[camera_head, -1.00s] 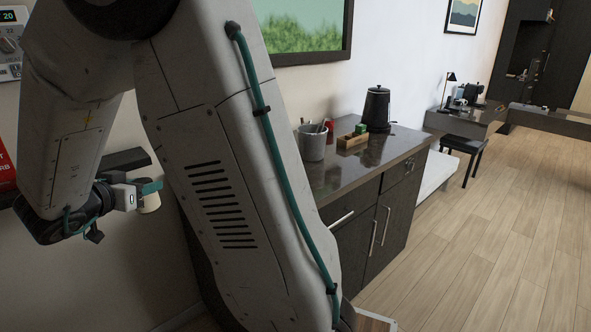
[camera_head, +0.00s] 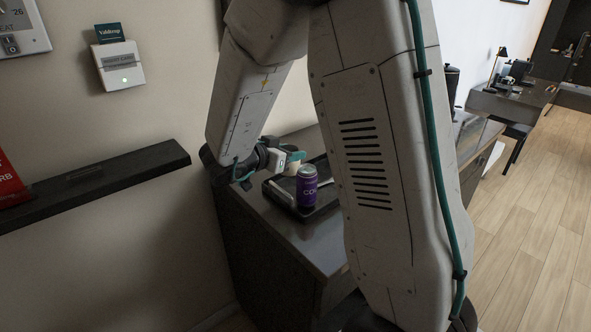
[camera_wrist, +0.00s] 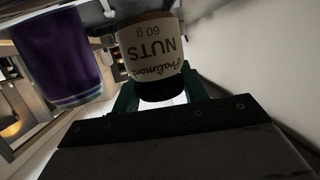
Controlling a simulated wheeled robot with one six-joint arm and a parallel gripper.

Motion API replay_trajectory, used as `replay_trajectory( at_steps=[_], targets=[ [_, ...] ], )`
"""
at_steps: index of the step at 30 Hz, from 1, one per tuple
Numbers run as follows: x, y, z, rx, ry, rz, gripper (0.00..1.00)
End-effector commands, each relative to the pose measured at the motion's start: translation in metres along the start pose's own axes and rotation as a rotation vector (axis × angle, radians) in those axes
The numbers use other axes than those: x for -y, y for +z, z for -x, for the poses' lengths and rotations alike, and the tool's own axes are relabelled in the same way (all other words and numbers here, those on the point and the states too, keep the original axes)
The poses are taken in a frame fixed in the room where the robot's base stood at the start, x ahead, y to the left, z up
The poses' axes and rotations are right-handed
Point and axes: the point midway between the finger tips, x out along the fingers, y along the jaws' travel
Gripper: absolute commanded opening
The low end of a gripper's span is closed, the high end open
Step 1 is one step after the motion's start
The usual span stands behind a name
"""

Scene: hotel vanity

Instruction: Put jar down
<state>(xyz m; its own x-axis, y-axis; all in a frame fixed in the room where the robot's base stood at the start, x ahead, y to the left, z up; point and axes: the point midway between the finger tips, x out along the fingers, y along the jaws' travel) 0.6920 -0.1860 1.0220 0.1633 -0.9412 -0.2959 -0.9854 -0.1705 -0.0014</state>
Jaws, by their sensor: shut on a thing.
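The jar (camera_wrist: 152,45) has a cream label reading "NUTS 60 g", upside down in the wrist view. My gripper (camera_wrist: 162,92) is shut on it with its green fingers. In the head view the jar (camera_head: 293,168) shows small and partly hidden at my gripper (camera_head: 287,157), over or beside the dark tray (camera_head: 328,211) on the counter. I cannot tell whether the jar touches the tray. A purple can (camera_head: 307,188) stands in the tray close by. It fills the upper left of the wrist view (camera_wrist: 60,58).
The dark counter (camera_head: 318,245) extends in front of the tray; my arm hides much of it. A black wall shelf (camera_head: 110,183) with a red sign (camera_head: 10,182) is at left. A white card switch (camera_head: 120,66) is on the wall. Wooden floor is open at right.

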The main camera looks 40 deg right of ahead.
Motion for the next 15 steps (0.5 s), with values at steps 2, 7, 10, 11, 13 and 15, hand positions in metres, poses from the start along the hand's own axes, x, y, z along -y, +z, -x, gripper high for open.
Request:
replay_trajectory(
  at_steps=[2, 7, 10, 11, 13, 15],
  targets=[
    [0.000, 0.006, -0.003, -0.001, 0.002, 0.001, 0.17],
    [0.000, 0.029, -0.009, 0.000, 0.003, 0.003, 0.17],
    [0.000, 0.041, -0.013, -0.001, 0.001, 0.002, 0.17],
    [0.000, 0.044, -0.013, -0.001, 0.000, 0.002, 0.17],
    [0.000, 0.046, -0.013, -0.001, -0.001, 0.000, 0.17],
    [0.001, 0.046, -0.013, -0.001, -0.002, -0.001, 0.17]
  ],
)
